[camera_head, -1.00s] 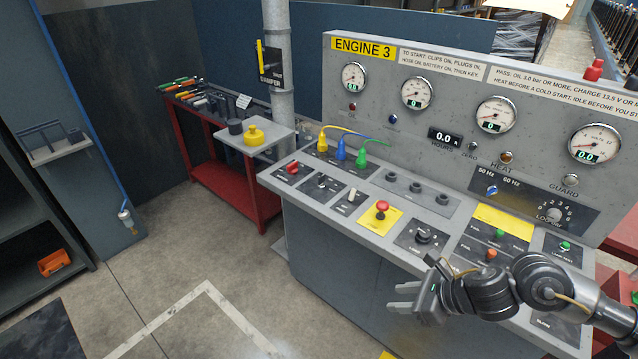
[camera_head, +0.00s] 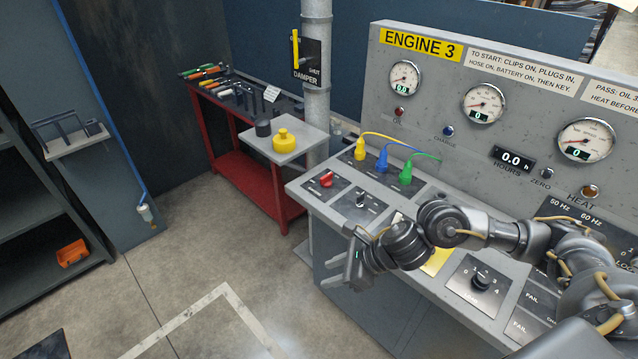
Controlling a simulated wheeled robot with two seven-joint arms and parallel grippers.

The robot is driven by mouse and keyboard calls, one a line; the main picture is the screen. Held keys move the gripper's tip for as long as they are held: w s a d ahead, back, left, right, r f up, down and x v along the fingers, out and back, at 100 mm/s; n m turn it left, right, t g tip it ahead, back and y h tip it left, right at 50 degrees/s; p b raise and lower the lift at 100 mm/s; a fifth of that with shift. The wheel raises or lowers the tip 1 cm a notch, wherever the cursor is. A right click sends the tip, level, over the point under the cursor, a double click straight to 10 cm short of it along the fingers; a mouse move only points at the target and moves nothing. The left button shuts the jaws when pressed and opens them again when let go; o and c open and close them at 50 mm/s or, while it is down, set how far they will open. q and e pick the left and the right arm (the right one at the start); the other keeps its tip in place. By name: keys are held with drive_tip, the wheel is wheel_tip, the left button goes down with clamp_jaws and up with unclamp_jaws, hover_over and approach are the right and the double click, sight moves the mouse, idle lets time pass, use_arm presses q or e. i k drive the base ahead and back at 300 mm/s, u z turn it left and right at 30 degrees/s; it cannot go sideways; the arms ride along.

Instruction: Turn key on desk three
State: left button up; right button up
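Desk three is the grey console (camera_head: 325,213) marked ENGINE 3 (camera_head: 420,44). On its sloping top are a red rotary switch (camera_head: 326,180) and a small dark switch (camera_head: 361,200) to its right. Their labels are too small to read, so I cannot tell which is the key. A black numbered knob (camera_head: 481,279) sits further right. My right gripper (camera_head: 338,275) hangs by the console's front edge, below the small dark switch. Nothing shows in it; its fingers are too foreshortened to judge. My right arm covers part of the middle controls. My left gripper is out of view.
Yellow, blue and green plugs (camera_head: 383,160) with cables stand at the back of the console top. A red tool bench (camera_head: 243,165) stands behind.

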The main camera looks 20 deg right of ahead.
sight(360, 205)
drive_tip(key=u, duration=0.1)
drive_tip(key=i, duration=0.8)
drive_tip(key=z, duration=0.75)
drive_tip(key=i, duration=0.5)
drive_tip(key=z, duration=0.5)
